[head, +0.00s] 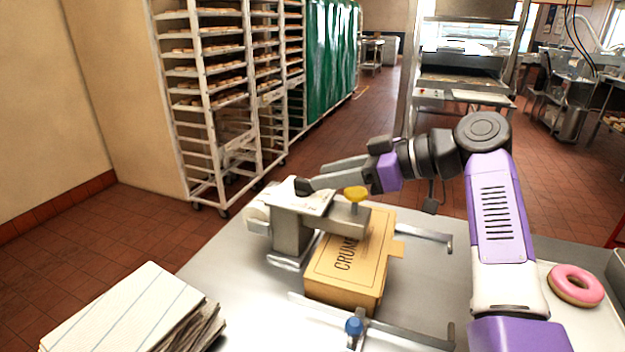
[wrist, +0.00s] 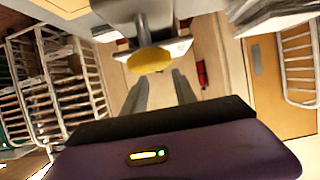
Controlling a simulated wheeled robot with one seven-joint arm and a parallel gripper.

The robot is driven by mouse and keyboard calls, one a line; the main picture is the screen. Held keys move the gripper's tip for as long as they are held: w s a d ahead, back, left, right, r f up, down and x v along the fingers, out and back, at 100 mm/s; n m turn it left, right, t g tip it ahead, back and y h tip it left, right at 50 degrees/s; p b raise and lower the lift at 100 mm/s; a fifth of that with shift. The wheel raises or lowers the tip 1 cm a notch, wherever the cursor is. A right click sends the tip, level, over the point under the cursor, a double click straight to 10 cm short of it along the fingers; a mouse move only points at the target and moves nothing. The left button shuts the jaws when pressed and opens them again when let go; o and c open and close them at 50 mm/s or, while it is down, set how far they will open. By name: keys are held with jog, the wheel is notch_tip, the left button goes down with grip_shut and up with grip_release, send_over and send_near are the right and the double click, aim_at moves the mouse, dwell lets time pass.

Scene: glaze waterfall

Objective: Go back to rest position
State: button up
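A yellow knob (head: 355,193) on a grey metal device (head: 292,232) is just below the fingers in the head view. In the wrist view the knob (wrist: 151,62) appears just past the fingertips; I cannot tell whether they touch it.
A cardboard box (head: 345,268) marked "CRUMB" sits by the device between metal rails. A stack of paper (head: 125,310) lies front left, a blue-capped item (head: 354,327) at front, and a pink donut (head: 576,285) at right. Tray racks (head: 215,100) stand behind the metal table (head: 245,300).

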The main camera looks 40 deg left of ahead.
jog(key=shift+v, duration=1.15)
